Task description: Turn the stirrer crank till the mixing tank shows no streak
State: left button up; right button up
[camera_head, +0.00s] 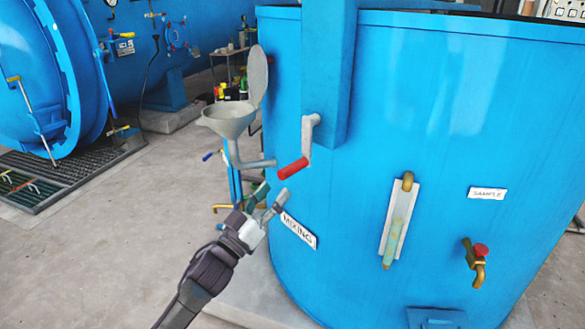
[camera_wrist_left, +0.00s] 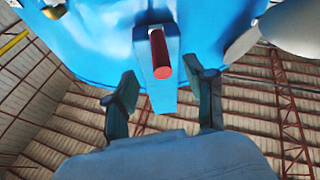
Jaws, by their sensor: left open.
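The blue mixing tank (camera_head: 345,190) fills the right half of the head view, with a "MIXING" label (camera_head: 299,230) on its wall. The stirrer crank (camera_head: 308,135) hangs at the bottom of a blue upright housing, its red handle (camera_head: 293,168) pointing toward lower left. The red handle also shows in the left wrist view (camera_wrist_left: 160,55), ahead of and between the fingers. My left gripper (camera_head: 269,195) is open and empty, just below the handle and apart from it. A sight glass (camera_head: 396,225) on the tank shows greenish, uneven contents; streaks are too small to tell. My right gripper is not in view.
A grey funnel (camera_head: 229,118) with a raised lid and side pipe stands left of the crank, close to my gripper. A brass tap (camera_head: 475,262) with a red knob juts out at right. A blue autoclave (camera_head: 45,75) stands back left. Floor between is clear.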

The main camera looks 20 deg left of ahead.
aim_at(301, 158)
pick_arm(q)
jog(key=x, duration=0.8)
jog(key=shift+w+d+r+b, duration=0.1)
jog(key=shift+w+b, duration=0.15)
jog(key=shift+b, duration=0.15)
grip_shut()
